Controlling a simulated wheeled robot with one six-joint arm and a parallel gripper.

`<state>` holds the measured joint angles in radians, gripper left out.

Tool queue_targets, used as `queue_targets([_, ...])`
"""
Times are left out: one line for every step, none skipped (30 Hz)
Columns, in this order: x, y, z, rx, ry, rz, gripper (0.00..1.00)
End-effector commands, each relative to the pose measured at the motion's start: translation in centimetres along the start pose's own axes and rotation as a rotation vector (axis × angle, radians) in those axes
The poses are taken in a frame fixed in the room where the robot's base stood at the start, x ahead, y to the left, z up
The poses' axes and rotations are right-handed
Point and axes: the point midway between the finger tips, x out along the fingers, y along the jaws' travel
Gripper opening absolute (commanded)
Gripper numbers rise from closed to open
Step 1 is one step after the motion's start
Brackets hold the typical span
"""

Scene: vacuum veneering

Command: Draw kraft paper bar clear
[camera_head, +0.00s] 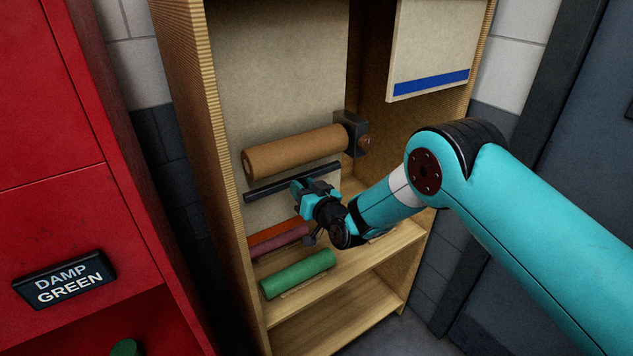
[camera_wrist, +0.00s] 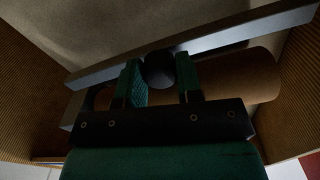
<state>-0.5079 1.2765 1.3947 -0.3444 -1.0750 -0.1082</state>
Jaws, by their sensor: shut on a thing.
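The kraft paper roll (camera_head: 295,152) is a brown cylinder mounted across the inside of the wooden cabinet. A dark straight bar (camera_head: 265,193) runs just below it; in the wrist view the bar (camera_wrist: 235,38) crosses at a slant in front of the brown roll (camera_wrist: 240,80). My gripper (camera_head: 306,186) is at the middle of the bar. In the wrist view its two green fingers (camera_wrist: 158,78) are shut on a dark round knob (camera_wrist: 159,66) at the bar. The fingers hide part of the bar and roll.
A green roll (camera_head: 298,274) and reddish rolls (camera_head: 278,240) lie on the shelf below. The cabinet's left side (camera_head: 212,200) stands close by. A panel with a blue stripe (camera_head: 433,85) is at upper right. A red cabinet (camera_head: 70,180) with a DAMP GREEN sign (camera_head: 65,280) stands left.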

Motion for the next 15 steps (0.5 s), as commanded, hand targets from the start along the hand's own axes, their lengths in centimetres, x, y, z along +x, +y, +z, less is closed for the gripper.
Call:
queue_targets([-0.14, -0.41, 0.08, 0.000, 0.000, -0.004, 0.00])
queue_targets([-0.18, -0.53, 0.10, 0.000, 0.000, -0.005, 0.00])
queue_targets([-0.19, -0.56, 0.11, 0.000, -0.001, -0.006, 0.00])
queue_targets([-0.20, -0.54, 0.12, 0.000, -0.001, -0.005, 0.00])
queue_targets([-0.21, -0.52, 0.12, 0.000, -0.001, -0.005, 0.00])
queue_targets([-0.22, -0.49, 0.13, 0.000, -0.001, -0.005, 0.00])
queue_targets([-0.23, -0.48, 0.14, 0.000, -0.002, -0.004, 0.00])
queue_targets([-0.25, -0.46, 0.15, 0.000, -0.002, -0.004, 0.00])
queue_targets([-0.26, -0.45, 0.16, 0.000, -0.002, -0.004, 0.00])
queue_targets([-0.27, -0.44, 0.17, 0.000, -0.002, -0.004, 0.40])
queue_targets([-0.27, -0.42, 0.17, 0.000, -0.002, -0.004, 0.47])
queue_targets([-0.26, -0.42, 0.15, 0.000, -0.002, -0.004, 0.56])
queue_targets([-0.25, -0.42, 0.14, 0.000, -0.002, -0.004, 0.59])
queue_targets([-0.23, -0.44, 0.14, 0.000, -0.002, -0.004, 0.59])
queue_targets([-0.22, -0.46, 0.13, 0.000, -0.002, -0.004, 0.59])
